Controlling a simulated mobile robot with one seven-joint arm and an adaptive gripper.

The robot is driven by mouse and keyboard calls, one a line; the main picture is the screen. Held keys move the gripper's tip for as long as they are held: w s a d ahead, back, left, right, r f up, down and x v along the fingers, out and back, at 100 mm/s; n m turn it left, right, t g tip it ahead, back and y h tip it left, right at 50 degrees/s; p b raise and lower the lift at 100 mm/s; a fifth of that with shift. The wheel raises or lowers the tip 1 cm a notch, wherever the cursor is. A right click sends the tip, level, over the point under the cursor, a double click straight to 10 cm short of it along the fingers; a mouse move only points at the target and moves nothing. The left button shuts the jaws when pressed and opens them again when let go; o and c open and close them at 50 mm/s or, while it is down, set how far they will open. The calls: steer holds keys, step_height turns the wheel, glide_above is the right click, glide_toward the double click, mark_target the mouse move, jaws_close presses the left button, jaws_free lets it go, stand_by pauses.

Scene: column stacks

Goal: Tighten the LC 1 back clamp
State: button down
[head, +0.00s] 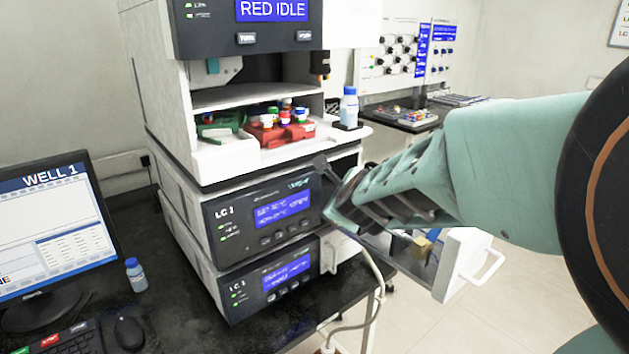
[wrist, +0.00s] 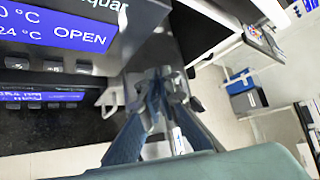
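The upper LC 1 module (head: 270,225) is the column unit in the stack. Its display shows in the wrist view (wrist: 60,28) and reads "OPEN". My gripper (wrist: 160,85) is at the right side of this module, reaching in from the right in the head view. In the wrist view its two fingers converge toward small grey metal parts in a shadowed gap beside the front panel. I cannot make out the back clamp apart from these parts and the fingertips. Whether the fingers are closed on anything is unclear. In the head view my arm hides the fingertips.
A second LC 1 module (head: 268,283) is below. A white drawer-like part with a handle (head: 458,268) stands out at the right, under my arm. A monitor (head: 55,230) is at left.

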stand_by(0.4)
steer(key=c, duration=2.2)
jaws_free()
steer(key=shift+d+r, duration=0.1)
steer(key=shift+w+d+r+m+g+y, duration=0.1)
steer(key=shift+d+r+m+g+y, duration=0.05)
steer(key=shift+m+g+y, duration=0.15)
